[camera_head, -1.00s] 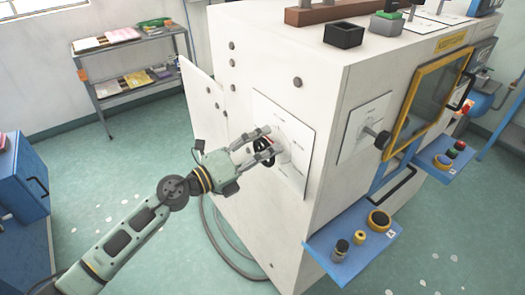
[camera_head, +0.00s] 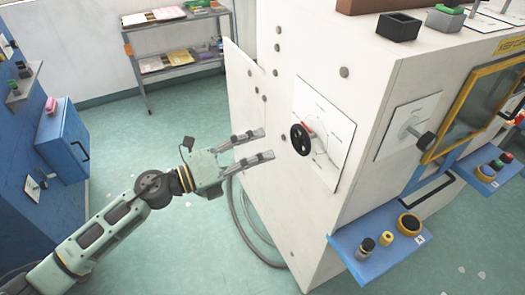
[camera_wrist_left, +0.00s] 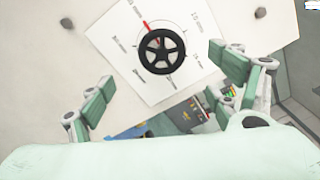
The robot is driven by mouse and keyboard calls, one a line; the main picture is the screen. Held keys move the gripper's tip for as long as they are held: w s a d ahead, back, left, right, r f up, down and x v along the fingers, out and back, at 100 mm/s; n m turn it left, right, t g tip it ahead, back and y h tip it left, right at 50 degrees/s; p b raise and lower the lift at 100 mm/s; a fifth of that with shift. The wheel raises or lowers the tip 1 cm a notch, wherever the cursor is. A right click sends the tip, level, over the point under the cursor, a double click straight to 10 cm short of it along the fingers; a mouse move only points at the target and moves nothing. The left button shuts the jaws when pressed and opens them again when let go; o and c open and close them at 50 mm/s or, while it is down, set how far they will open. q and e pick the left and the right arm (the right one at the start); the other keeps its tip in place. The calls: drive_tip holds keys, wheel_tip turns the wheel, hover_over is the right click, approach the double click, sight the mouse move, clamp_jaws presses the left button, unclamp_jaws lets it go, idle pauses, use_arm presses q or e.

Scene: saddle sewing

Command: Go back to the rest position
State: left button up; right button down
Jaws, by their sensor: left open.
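My left gripper (camera_head: 266,145) is open and empty in the head view, a short way left of the black handwheel (camera_head: 301,139). The handwheel stands on a white dial plate on the side of the white machine (camera_head: 270,200), with a red mark at its upper edge. In the left wrist view the spoked handwheel (camera_wrist_left: 161,51) is beyond the spread fingers (camera_wrist_left: 165,95) and apart from them. My right gripper is not in view.
A blue shelf (camera_head: 380,245) with knobs juts from the machine's front. A grey rack (camera_head: 178,66) stands at the back wall. A blue cabinet (camera_head: 65,145) is at the left. Green floor lies open between cabinet and machine.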

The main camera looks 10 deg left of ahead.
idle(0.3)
